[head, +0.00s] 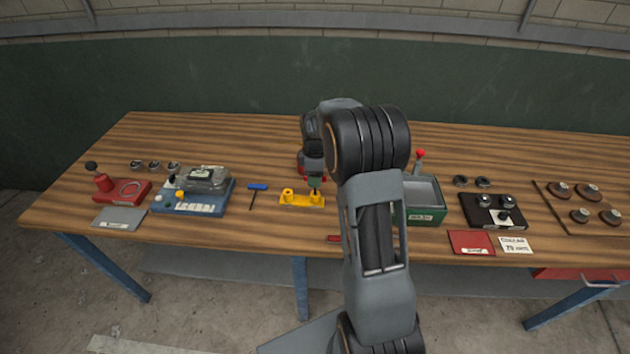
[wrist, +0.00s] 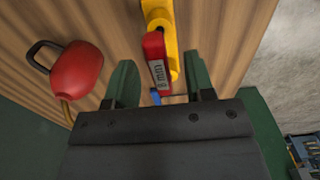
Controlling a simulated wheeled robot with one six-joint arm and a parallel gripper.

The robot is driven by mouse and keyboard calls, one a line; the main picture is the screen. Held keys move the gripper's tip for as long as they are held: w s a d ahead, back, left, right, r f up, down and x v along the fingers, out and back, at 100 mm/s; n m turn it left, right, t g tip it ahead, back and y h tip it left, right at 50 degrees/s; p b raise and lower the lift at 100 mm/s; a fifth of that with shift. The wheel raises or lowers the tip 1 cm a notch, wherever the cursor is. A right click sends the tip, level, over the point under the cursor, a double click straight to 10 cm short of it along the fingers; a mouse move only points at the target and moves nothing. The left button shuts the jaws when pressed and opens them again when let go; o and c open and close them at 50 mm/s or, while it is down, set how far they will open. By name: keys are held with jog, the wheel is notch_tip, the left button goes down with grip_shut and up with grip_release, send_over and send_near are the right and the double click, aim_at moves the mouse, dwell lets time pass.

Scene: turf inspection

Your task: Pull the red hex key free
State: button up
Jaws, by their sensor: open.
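In the wrist view, the red hex key (wrist: 154,47) shows its red handle with a pale printed label, at the yellow holder (wrist: 171,15). The handle lies between the two green fingers of my gripper (wrist: 160,68), which are open, with a visible gap on each side. How the key's shaft sits in the holder is hidden. In the head view, the yellow holder (head: 291,197) stands near the table's front, left of my arm. My gripper (head: 315,184) points down over its right end and hides most of the red key.
A blue-handled hex key (head: 257,187) lies left of the holder. A red bulb-shaped object (wrist: 78,70) with a dark loop is beside my gripper in the wrist view. A blue device (head: 190,197) stands farther left; a green box (head: 424,215) stands right of my arm.

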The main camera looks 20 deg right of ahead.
jog(key=shift+f, duration=1.5)
grip_shut()
